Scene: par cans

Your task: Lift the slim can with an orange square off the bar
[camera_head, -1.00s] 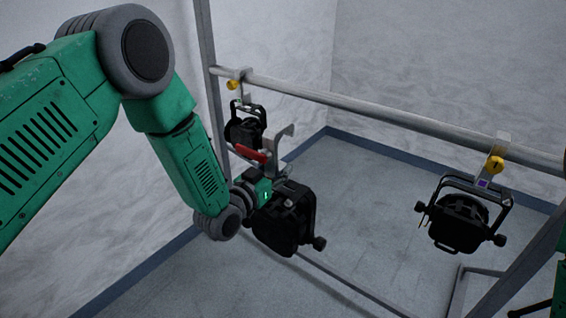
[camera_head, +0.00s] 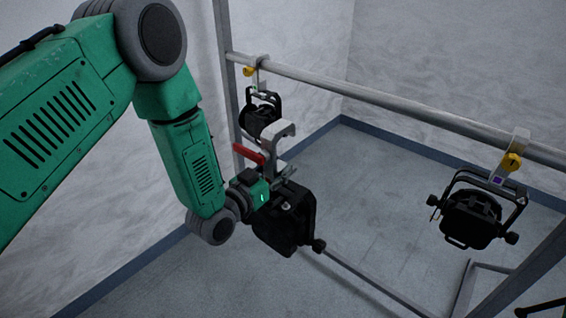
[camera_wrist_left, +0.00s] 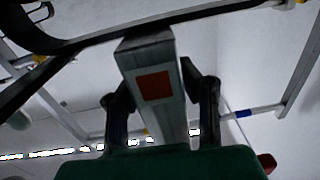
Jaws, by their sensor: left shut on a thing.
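The can with the orange square (camera_head: 287,222) is a black lamp with a pale hook (camera_head: 275,140) and a red lever (camera_head: 248,154). My left gripper (camera_head: 277,180) is shut on its metal bracket, just above the black body. The hook shows below the bar (camera_head: 385,98) in the head view, apart from it and empty. In the left wrist view the orange-red square (camera_wrist_left: 155,86) is on the grey bracket, between my left gripper's two dark fingers (camera_wrist_left: 160,100). My right gripper is not in view.
A smaller-looking black can (camera_head: 260,118) with a yellow knob hangs from the bar behind the held one. Another can (camera_head: 470,216) with a purple square hangs at the right. The frame's upright post (camera_head: 225,75) stands at the left. Floor between the cans is clear.

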